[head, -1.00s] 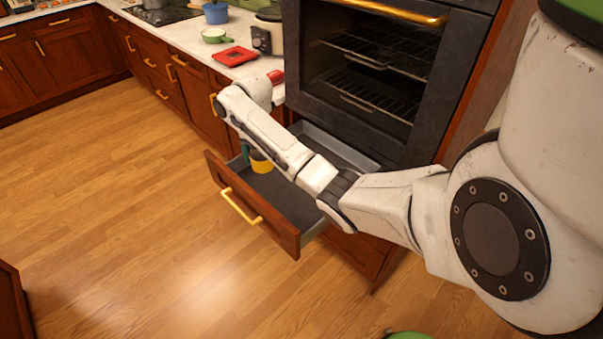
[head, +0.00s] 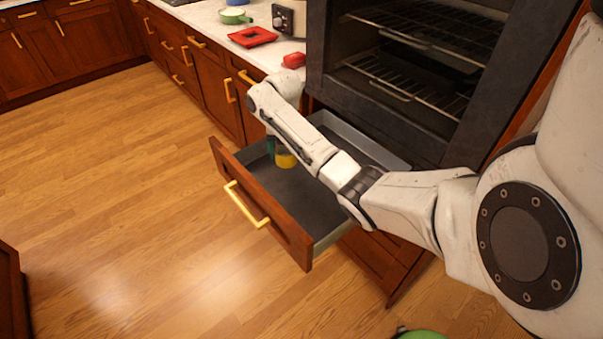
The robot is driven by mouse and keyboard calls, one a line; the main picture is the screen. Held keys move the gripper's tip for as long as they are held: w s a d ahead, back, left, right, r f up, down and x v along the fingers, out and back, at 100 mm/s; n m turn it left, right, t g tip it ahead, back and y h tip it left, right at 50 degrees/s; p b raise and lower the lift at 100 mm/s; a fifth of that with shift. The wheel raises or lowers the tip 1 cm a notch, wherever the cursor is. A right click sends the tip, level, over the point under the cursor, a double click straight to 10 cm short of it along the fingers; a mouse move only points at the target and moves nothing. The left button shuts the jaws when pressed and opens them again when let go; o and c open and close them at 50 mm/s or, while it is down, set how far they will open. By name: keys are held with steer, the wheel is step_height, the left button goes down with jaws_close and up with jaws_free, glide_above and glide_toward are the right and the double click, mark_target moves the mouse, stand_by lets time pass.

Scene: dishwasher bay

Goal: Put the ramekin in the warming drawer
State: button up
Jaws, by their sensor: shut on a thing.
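The warming drawer (head: 297,198) is pulled open below the oven. It has a wooden front, a gold handle and a dark floor. My gripper (head: 273,148) hangs below the end of my arm, over the drawer, with a teal finger showing. It is shut on a small yellow thing, which looks like the ramekin (head: 286,161). My forearm hides the ramekin's top and part of the gripper. I cannot tell whether the ramekin touches the drawer floor or is held above it.
The oven (head: 440,130) with wire racks stands open above the drawer. On the counter at the back are a red tray (head: 253,37), a red item (head: 293,60), a green pan (head: 235,16) and an appliance (head: 289,17). The wooden floor at the left is clear.

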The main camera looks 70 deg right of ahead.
step_height(320, 180, down, 8)
steer(key=shift+r, duration=0.25)
steer(key=shift+f, duration=0.2)
steer(key=o, duration=1.1)
steer(key=shift+r, duration=0.15)
step_height(320, 180, up, 12)
steer(key=shift+r, duration=0.1)
